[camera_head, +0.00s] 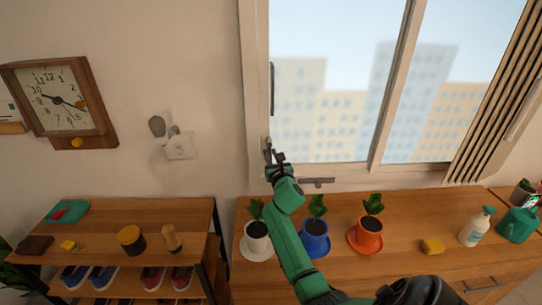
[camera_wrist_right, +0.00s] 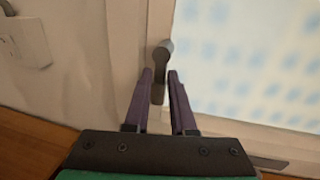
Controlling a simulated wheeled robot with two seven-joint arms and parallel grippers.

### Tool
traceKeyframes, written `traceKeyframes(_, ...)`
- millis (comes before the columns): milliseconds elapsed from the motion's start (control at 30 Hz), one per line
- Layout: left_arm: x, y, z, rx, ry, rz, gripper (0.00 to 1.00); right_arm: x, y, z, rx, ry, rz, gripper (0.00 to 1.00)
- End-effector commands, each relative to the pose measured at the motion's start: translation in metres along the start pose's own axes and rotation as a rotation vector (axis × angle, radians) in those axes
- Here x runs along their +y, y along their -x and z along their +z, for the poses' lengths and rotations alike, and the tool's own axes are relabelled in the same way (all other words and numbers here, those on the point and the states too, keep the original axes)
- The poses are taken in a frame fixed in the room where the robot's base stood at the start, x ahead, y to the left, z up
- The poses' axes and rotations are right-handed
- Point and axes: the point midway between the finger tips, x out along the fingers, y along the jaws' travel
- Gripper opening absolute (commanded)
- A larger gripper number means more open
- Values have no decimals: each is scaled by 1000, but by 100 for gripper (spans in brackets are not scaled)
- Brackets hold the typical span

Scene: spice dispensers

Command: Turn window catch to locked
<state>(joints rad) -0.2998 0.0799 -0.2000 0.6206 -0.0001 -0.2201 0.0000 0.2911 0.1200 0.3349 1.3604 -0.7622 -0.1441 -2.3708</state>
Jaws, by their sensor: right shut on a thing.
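The window catch (camera_head: 268,144) is a small grey lever low on the left side of the white window frame. In the right wrist view the catch (camera_wrist_right: 163,52) has a rounded top end, and its lever hangs down between my fingers. My right gripper (camera_head: 275,157) is shut on the catch, with one purple finger on each side of it. My left gripper is not in view.
A grey bar (camera_head: 317,181) lies under the window. Potted plants in white (camera_head: 257,238), blue (camera_head: 315,240) and orange (camera_head: 368,235) pots stand on the wooden counter (camera_head: 400,262) below, close to my right arm. A wall socket (camera_head: 180,146) is to the left.

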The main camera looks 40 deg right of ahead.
Motion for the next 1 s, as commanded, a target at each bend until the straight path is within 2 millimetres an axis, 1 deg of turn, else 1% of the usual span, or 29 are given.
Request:
traceKeyframes(267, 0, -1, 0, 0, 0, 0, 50, 0, 0, -1, 1, -2, 0, 0)
traceKeyframes(467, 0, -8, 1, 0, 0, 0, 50, 1, 0, -3, -6, -36, 0, 0)
traceKeyframes(667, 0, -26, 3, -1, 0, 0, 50, 4, -1, -7, -26, -133, 0, 0)
traceKeyframes(1000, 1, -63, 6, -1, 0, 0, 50, 10, -2, -6, -77, -383, 0, 0)
